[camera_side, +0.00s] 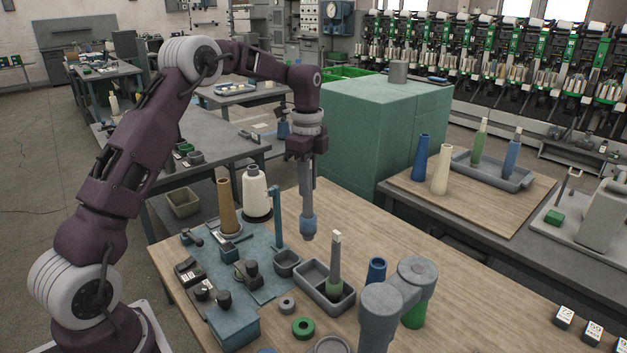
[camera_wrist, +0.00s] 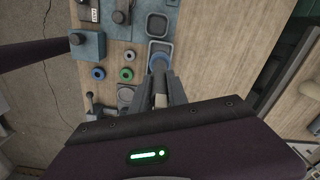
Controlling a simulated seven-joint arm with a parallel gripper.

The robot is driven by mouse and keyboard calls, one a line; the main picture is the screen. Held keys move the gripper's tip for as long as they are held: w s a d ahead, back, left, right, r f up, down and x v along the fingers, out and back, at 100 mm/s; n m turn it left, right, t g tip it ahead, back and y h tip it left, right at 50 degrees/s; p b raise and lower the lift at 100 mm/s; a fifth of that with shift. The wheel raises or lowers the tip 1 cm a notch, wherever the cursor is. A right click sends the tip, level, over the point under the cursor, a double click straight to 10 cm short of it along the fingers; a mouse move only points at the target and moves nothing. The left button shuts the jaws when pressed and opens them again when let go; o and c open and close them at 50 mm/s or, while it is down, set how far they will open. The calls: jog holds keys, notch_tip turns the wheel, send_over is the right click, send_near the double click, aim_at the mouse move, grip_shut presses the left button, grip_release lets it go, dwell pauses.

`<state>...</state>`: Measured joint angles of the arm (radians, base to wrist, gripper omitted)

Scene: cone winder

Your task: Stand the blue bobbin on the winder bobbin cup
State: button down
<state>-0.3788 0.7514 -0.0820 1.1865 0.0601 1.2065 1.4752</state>
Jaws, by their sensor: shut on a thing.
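My gripper (camera_side: 307,190) is shut on the blue bobbin (camera_side: 308,226), which hangs upright below the fingers, blue end down, above the wooden table. In the wrist view the bobbin (camera_wrist: 160,62) points away from between the fingers (camera_wrist: 161,95), its blue end in front of a grey tray. The winder (camera_side: 225,265) is a blue-grey base with black knobs and a teal post. A small grey square cup (camera_side: 287,263), probably the bobbin cup, is below and left of the held bobbin; it also shows in the wrist view (camera_wrist: 157,25). The bobbin is apart from it.
A grey tray (camera_side: 313,293) holds an upright green bobbin (camera_side: 334,268). Brown (camera_side: 229,206) and white (camera_side: 256,193) cones stand behind the cup. A blue tube (camera_side: 376,270) and a grey two-headed fixture (camera_side: 398,290) are at the right. A green ring (camera_side: 302,328) lies in front.

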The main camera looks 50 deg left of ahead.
jog(key=s+a+f, duration=0.2)
jog(key=a+f, duration=0.5)
jog(key=f, duration=0.2)
jog(key=shift+a, duration=0.15)
jog(key=shift+s+f, duration=0.1)
jog(key=shift+f, duration=0.3)
dwell(0.7)
jog(key=shift+f, duration=1.2)
jog(key=shift+f, duration=0.9)
